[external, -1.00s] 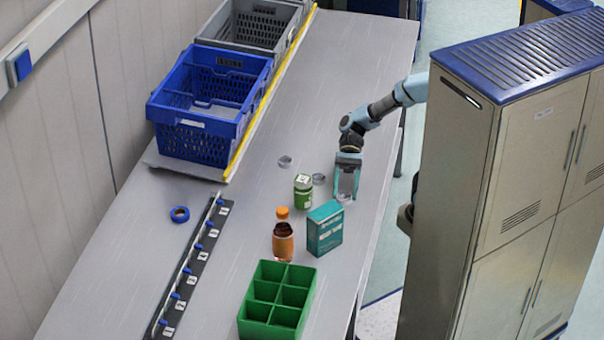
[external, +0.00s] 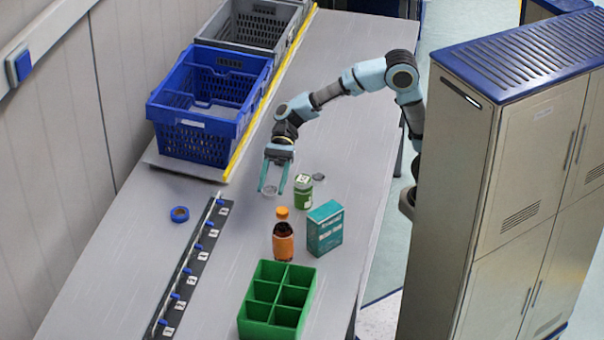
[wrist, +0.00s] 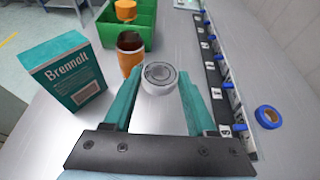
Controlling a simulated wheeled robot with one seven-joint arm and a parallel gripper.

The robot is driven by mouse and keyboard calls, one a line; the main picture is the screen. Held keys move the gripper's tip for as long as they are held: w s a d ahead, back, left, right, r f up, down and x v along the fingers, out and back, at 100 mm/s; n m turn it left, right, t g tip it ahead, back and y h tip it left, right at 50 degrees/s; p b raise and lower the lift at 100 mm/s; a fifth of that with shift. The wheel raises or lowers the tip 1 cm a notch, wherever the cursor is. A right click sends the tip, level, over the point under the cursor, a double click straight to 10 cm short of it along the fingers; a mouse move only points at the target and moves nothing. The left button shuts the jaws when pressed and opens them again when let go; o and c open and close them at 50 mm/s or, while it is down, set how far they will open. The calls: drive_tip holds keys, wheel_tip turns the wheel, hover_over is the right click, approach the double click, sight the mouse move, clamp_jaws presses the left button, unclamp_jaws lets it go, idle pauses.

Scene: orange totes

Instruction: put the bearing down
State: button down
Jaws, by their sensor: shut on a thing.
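The bearing (external: 269,191) is a small grey metal ring. My gripper (external: 273,188) is shut on it, pointing down over the table left of the green jar (external: 303,191). In the wrist view the bearing (wrist: 159,77) sits between the two teal fingertips (wrist: 160,82), its round face with a dark centre showing. It is at or close above the tabletop; I cannot tell whether it touches. Another small dark grey disc (external: 318,177) lies on the table behind the jar.
A brown bottle (external: 283,240) with an orange cap, a teal box (external: 325,229) and a green divided crate (external: 278,298) stand toward the front. A hook rail (external: 193,262) and blue tape roll (external: 180,214) lie left. A blue tote (external: 206,140) is behind. Bare table lies between gripper and rail.

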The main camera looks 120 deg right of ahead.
drive_tip(key=w+a+f+p, duration=0.2)
drive_tip(key=w+a, duration=0.2)
drive_tip(key=w, duration=0.8)
hover_over(243, 248)
wheel_tip(243, 248, down, 6)
drive_tip(key=shift+r, duration=0.2)
drive_tip(key=shift+f+b, duration=0.3)
drive_tip(key=shift+f, duration=1.95)
drive_tip(key=shift+d+f, duration=0.1)
drive_tip(key=shift+f, duration=0.15)
drive_tip(key=shift+c, duration=1)
unclamp_jaws()
drive_tip(key=shift+s, duration=0.1)
